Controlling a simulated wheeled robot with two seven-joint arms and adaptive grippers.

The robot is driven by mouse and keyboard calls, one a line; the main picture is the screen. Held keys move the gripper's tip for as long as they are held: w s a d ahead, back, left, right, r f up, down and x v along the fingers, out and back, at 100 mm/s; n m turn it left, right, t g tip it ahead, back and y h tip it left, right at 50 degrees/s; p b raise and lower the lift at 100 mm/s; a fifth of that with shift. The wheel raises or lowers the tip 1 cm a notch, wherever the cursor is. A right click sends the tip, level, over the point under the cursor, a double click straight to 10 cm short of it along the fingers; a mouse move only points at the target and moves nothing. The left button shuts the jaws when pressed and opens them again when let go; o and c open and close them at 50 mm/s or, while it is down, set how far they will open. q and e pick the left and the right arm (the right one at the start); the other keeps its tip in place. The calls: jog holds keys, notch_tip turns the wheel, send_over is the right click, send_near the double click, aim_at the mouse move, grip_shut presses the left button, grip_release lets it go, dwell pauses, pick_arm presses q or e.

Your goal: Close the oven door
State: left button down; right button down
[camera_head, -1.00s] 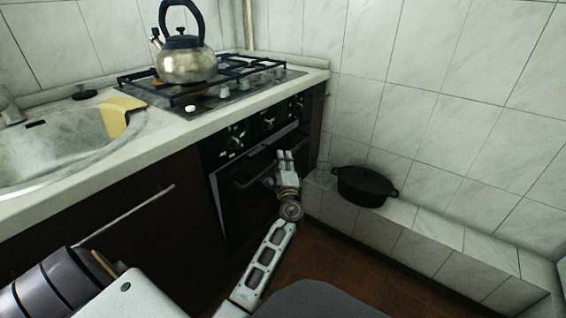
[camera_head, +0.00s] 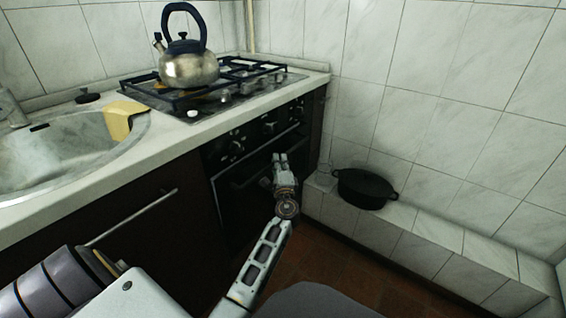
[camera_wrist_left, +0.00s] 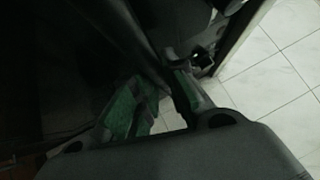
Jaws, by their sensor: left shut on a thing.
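The oven door (camera_head: 238,208) is dark and sits under the knob panel of the built-in oven. Its top edge looks flush or nearly flush with the panel; a small gap is too dark to rule out. The door handle (camera_head: 248,178) is a dark bar near the door's top. My left gripper (camera_head: 281,160) is at the right part of the handle, shut on it. In the left wrist view its green-padded fingers (camera_wrist_left: 166,98) stand either side of a dark bar, which is partly hidden. My right gripper is not in view.
A kettle (camera_head: 190,70) stands on the gas hob (camera_head: 235,85) above the oven. A sink (camera_head: 55,155) with a yellow cloth (camera_head: 122,118) is at the left. A black pot (camera_head: 365,188) sits on the tiled ledge (camera_head: 425,228) at right. Tiled floor (camera_head: 320,262) lies below.

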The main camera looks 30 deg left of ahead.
pick_arm(q)
jog(key=a, duration=0.1)
jog(key=a+p, duration=0.2)
jog(key=shift+r+n+g, duration=0.3)
jog(key=shift+n, duration=0.1)
jog(key=c, duration=1.5)
grip_release()
jog(key=shift+w+a, duration=0.1)
jog(key=shift+a, duration=0.05)
jog(key=shift+o, duration=0.2)
jog(key=shift+f, duration=0.1)
jog(key=v, duration=1.2)
